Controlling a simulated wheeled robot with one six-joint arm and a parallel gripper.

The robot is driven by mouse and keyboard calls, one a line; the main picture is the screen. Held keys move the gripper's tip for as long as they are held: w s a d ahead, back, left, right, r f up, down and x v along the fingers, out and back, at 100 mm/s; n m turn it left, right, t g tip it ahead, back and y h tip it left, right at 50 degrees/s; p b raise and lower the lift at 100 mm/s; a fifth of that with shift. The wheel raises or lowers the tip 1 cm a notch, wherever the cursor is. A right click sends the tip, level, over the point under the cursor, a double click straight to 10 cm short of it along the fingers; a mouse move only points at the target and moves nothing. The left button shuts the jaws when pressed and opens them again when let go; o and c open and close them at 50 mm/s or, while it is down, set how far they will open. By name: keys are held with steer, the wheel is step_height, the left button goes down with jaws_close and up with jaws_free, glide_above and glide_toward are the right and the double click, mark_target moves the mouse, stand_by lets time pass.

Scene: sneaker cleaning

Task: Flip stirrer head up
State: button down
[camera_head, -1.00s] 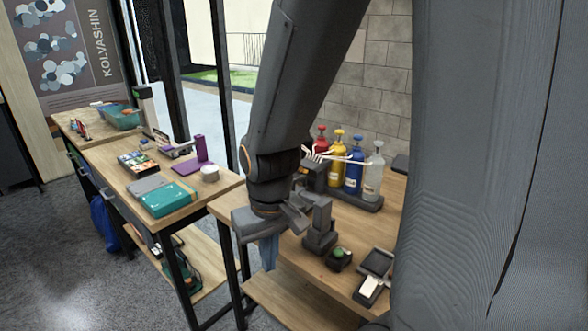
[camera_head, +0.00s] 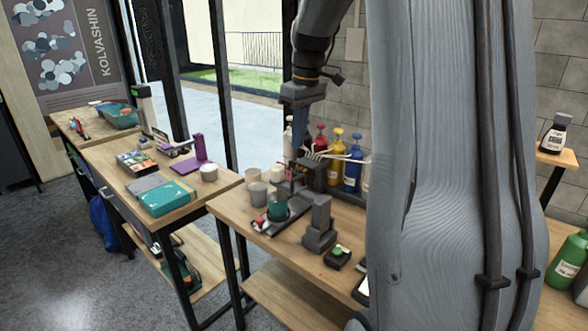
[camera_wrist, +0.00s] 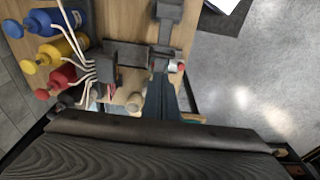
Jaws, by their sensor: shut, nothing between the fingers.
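The dark grey stirrer (camera_head: 319,226) stands on the near wooden table, with an upright block on a wider base. A flat dark tray beside it carries a teal cup (camera_head: 276,210). The stirrer also shows in the wrist view (camera_wrist: 168,12), at the top centre. I cannot tell the tilt of its head for sure. My gripper (camera_head: 298,152) points down behind the teal cup, near the dispenser block, apart from the stirrer in the picture. Its blue-grey fingers, also in the wrist view (camera_wrist: 160,98), are shut and empty.
Red, yellow and blue pump bottles (camera_head: 352,172) with white tubes stand behind, by a dark dispenser block (camera_head: 312,172). Pale cups (camera_head: 258,192) stand at the table's left. A small black box with a green button (camera_head: 337,257) sits in front.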

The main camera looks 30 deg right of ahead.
steer(key=shift+f, duration=0.1)
steer(key=f+p, duration=0.1)
steer(key=f, duration=0.2)
steer(key=w+f+p, duration=0.1)
steer(key=f, duration=0.2)
steer(key=f+p, duration=0.1)
steer(key=f, duration=0.2)
steer(key=shift+w+a+f, duration=0.15)
steer(key=shift+a+f, duration=0.1)
steer(key=shift+f, duration=0.15)
steer(key=shift+r, duration=0.1)
